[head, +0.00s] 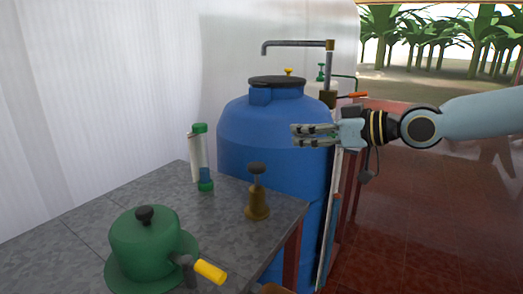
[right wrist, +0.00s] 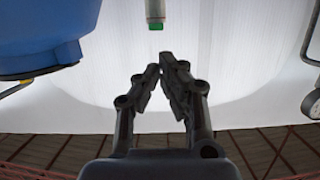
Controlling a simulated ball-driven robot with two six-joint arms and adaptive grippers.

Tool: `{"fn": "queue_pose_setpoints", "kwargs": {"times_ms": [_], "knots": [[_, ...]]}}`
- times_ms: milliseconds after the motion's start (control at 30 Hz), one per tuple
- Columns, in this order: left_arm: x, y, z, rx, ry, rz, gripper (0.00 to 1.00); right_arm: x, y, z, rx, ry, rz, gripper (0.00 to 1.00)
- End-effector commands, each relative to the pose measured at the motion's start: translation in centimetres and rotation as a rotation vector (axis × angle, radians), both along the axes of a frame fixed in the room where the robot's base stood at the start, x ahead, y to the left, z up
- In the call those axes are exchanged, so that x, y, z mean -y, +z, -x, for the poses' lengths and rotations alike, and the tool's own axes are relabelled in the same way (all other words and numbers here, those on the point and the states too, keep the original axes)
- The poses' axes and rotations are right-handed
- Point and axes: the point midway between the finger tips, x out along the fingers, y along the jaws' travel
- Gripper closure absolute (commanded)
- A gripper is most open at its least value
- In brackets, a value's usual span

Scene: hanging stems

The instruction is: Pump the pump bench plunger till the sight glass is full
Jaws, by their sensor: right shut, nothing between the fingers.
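The pump bench plunger (head: 257,170) has a dark round knob on a thin rod, rising from a brass body (head: 257,203) near the right edge of the grey bench. The sight glass (head: 202,153) is an upright clear tube with green end caps; blue liquid (head: 205,174) shows only in its lower part. My right gripper (head: 293,134) is shut and empty, above and to the right of the plunger knob, in front of the blue tank in the picture. In the right wrist view its fingers (right wrist: 161,65) converge, with a green-capped tube end (right wrist: 156,24) beyond. My left gripper is out of view.
The grey bench (head: 80,213) also holds a green lidded housing (head: 143,245) with a yellow-handled crank (head: 209,271). A large blue tank (head: 262,130) stands behind the bench, with a metal tap pipe (head: 295,43) above. Red tiled floor (head: 400,240) is open at right.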

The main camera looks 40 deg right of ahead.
Motion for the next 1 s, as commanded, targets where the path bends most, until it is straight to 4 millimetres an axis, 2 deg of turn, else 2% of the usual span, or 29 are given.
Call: {"fn": "queue_pose_setpoints", "kwargs": {"times_ms": [167,400,600,967,1000], "knots": [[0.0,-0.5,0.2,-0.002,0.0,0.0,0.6,-0.1,-0.2,-0.3,0.002,-0.001,-0.001,1.0],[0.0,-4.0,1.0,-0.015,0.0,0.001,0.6,-1.0,-1.2,-2.3,0.008,-0.002,-0.005,1.0],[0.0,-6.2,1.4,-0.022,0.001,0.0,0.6,-1.9,-1.6,-4.6,0.007,-0.001,-0.008,1.0],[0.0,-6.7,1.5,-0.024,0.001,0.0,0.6,-3.9,-2.3,-9.2,0.005,-0.001,-0.009,1.0],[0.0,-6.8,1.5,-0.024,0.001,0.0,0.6,-3.8,-3.3,-9.1,-0.003,0.0,-0.003,1.0]]}}
